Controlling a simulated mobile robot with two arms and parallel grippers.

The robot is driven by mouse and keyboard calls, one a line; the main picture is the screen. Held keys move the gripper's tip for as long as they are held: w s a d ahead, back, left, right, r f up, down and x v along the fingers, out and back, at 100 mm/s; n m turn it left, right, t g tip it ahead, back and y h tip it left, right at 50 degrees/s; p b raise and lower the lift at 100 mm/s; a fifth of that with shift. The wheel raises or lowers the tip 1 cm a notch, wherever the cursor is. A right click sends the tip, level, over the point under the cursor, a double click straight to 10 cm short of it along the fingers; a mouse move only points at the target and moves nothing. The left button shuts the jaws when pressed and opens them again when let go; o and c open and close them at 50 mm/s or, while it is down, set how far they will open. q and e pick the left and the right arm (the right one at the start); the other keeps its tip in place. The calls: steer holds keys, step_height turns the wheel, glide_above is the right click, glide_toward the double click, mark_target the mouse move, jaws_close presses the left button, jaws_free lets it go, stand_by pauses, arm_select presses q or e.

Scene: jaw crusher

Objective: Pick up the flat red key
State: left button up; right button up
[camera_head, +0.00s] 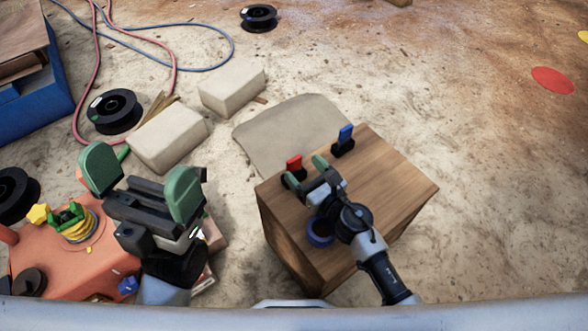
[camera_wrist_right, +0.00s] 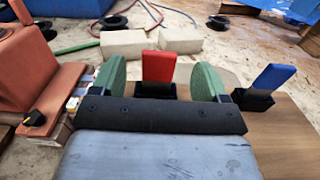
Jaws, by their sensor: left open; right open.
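The flat red key (camera_head: 294,163) stands upright in a small black holder on the wooden box (camera_head: 390,187), near its far left edge. My right gripper (camera_head: 304,170) is open just in front of the red key. In the right wrist view the red key (camera_wrist_right: 158,66) shows upright between the two green fingertips (camera_wrist_right: 162,84), with space on both sides. I cannot tell whether it lies between the pads in depth.
A blue key (camera_head: 346,134) stands in its own black holder (camera_head: 343,148) to the right of the red one. The orange machine (camera_head: 60,255) is at the left. Pale blocks (camera_head: 168,138) lie behind.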

mark_target(296, 160)
steer(key=x, duration=0.6)
steer(key=shift+a+b, duration=0.15)
steer(key=shift+b, duration=0.25)
steer(key=c, duration=1.1)
steer(key=shift+r, duration=0.1)
